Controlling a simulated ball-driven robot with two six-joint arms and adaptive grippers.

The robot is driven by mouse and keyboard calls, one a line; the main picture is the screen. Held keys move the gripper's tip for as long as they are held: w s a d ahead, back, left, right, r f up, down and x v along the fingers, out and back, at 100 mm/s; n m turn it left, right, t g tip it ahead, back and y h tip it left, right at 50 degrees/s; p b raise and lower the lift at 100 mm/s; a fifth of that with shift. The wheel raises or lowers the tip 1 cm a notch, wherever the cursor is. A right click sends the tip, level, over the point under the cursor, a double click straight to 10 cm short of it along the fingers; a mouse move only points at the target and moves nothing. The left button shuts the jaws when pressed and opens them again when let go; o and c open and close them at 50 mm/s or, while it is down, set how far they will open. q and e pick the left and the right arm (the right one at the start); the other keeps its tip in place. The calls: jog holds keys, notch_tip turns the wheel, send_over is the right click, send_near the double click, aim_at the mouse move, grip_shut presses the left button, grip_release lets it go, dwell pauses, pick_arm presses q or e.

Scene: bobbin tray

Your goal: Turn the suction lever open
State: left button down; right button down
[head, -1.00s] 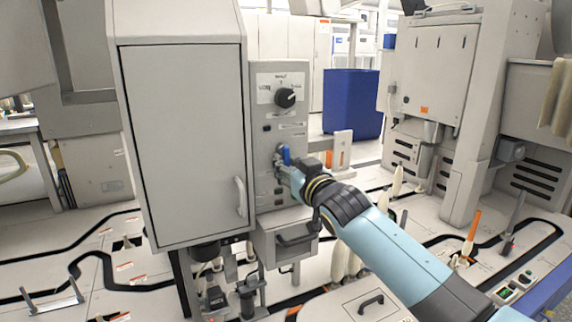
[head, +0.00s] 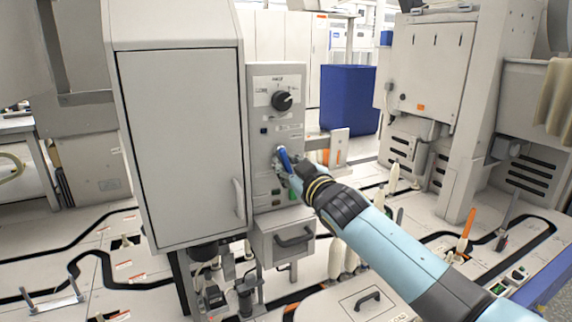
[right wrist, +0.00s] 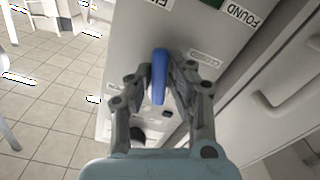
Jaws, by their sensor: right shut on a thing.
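The suction lever is a blue handle (head: 285,160) on the grey control panel (head: 262,142), below a black rotary knob. In the head view it is tilted, its top leaning left. My right gripper (head: 289,169) is at the panel with its fingers around the lever. In the right wrist view the blue lever (right wrist: 160,76) stands between the two fingers of the right gripper (right wrist: 160,88), which are shut on it. The lever's pivot is largely hidden by the gripper. My left gripper is not in view.
A tall grey cabinet (head: 180,140) with a handle stands directly left of the panel. A drawer box (head: 283,240) with a black handle is below it. A blue bin (head: 348,98) stands behind to the right. White bobbins (head: 393,178) stand on the deck to the right.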

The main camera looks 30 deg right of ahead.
aim_at(289, 146)
jog(key=shift+w+d+r, duration=0.1)
jog(key=shift+d+r, duration=0.05)
jog(key=shift+r, duration=0.2)
jog(key=n, duration=0.2)
jog(key=d+r+n+p, duration=0.1)
jog(key=n, duration=0.1)
jog(key=n+p, duration=0.1)
jog(key=n, duration=0.1)
jog(key=shift+d+r+n, duration=0.15)
jog(key=shift+n, duration=0.25)
jog(key=n+p, duration=0.1)
jog(key=n, duration=0.1)
jog(key=r+n, duration=0.1)
jog(key=n, duration=0.1)
jog(key=shift+d+n+p, duration=0.2)
jog(key=shift+n+p, duration=0.2)
jog(key=shift+r+n, duration=0.1)
jog(key=shift+n, duration=0.6)
jog(key=shift+a, duration=0.1)
